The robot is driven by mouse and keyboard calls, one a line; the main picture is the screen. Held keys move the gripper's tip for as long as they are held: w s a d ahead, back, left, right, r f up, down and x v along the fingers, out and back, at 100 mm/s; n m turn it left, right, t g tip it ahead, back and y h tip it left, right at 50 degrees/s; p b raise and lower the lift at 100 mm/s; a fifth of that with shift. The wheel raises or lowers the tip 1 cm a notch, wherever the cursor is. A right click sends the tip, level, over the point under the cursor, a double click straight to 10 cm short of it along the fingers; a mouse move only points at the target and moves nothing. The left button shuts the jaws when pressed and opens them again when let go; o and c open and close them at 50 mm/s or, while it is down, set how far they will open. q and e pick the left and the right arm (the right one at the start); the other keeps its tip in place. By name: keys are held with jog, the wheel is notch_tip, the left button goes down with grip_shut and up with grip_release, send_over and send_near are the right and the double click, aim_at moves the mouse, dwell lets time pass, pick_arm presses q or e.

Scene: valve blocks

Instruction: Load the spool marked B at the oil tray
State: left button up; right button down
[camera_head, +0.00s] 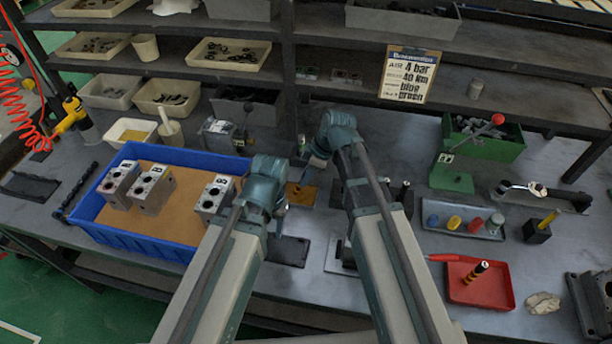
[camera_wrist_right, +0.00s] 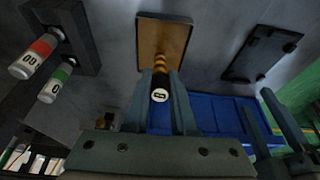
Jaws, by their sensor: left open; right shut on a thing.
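In the right wrist view, my right gripper (camera_wrist_right: 168,105) is shut on a dark spool (camera_wrist_right: 160,82) with orange bands. Its white end carries a mark I cannot read surely. The spool's banded end points at a shallow tan tray (camera_wrist_right: 178,28), likely the oil tray; I cannot tell whether they touch. The tan tray also shows in the head view (camera_head: 300,196), just below my right gripper (camera_head: 307,176). My left gripper (camera_head: 281,218) is open and low over the bench beside it. Marked valve blocks (camera_head: 153,188) stand in a blue tray (camera_head: 140,239).
A red tray (camera_head: 500,286) holds another black and yellow spool (camera_head: 476,272). A grey tray (camera_head: 433,222) holds coloured cylinders. A green lever stand (camera_head: 450,178) stands behind it. A dark plate (camera_head: 289,251) lies near my left gripper. A shelf with a sign (camera_head: 409,75) bounds the back.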

dwell(0.4)
notch_tip(320, 180, up, 7)
jog(key=p, duration=0.7)
pick_arm(q)
notch_tip(320, 180, up, 7)
dwell(0.3)
